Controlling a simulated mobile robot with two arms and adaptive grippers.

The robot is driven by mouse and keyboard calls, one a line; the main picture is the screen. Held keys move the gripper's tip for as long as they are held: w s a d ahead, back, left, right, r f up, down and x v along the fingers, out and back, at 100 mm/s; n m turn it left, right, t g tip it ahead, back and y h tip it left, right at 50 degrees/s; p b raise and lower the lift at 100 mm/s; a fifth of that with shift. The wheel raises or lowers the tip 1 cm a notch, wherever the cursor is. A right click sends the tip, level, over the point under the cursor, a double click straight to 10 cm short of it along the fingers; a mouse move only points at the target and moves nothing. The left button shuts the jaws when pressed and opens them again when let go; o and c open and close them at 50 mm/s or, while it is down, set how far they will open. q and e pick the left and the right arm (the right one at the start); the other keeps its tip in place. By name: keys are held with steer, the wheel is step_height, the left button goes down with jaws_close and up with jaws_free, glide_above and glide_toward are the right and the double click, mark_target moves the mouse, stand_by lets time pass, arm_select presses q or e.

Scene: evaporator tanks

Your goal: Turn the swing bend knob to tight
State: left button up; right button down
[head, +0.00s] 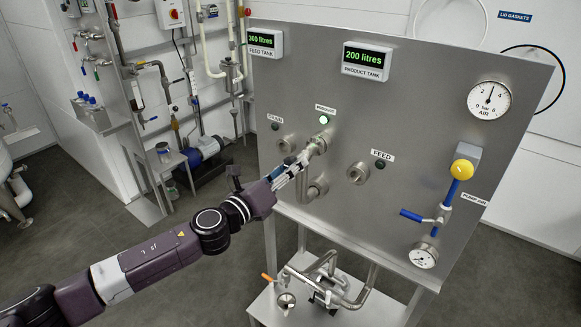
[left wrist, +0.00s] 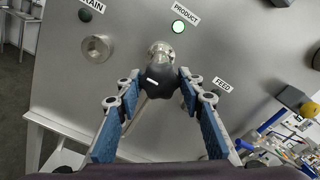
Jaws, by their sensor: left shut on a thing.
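The swing bend is a steel U-shaped pipe (head: 316,188) on the front of the panel, with its upper end at the port under the PRODUCT label. Its dark knob (left wrist: 158,82) with a white mark shows in the left wrist view, just in front of a steel fitting (left wrist: 161,52). My left gripper (head: 306,160) reaches in from the left and is shut on the knob, with one blue-padded finger on each side. In the head view the gripper hides the knob. My right gripper is not in view.
The steel panel (head: 400,110) carries a free DRAIN port (head: 286,144) on the left and a FEED port (head: 358,172) on the right. The PRODUCT lamp (head: 324,119) is lit green. A blue-handled valve (head: 425,217) and yellow knob (head: 462,169) stick out further right.

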arm_select(q)
steer(key=o, duration=1.2)
steer(key=shift+c, duration=0.2)
steer(key=v, duration=1.2)
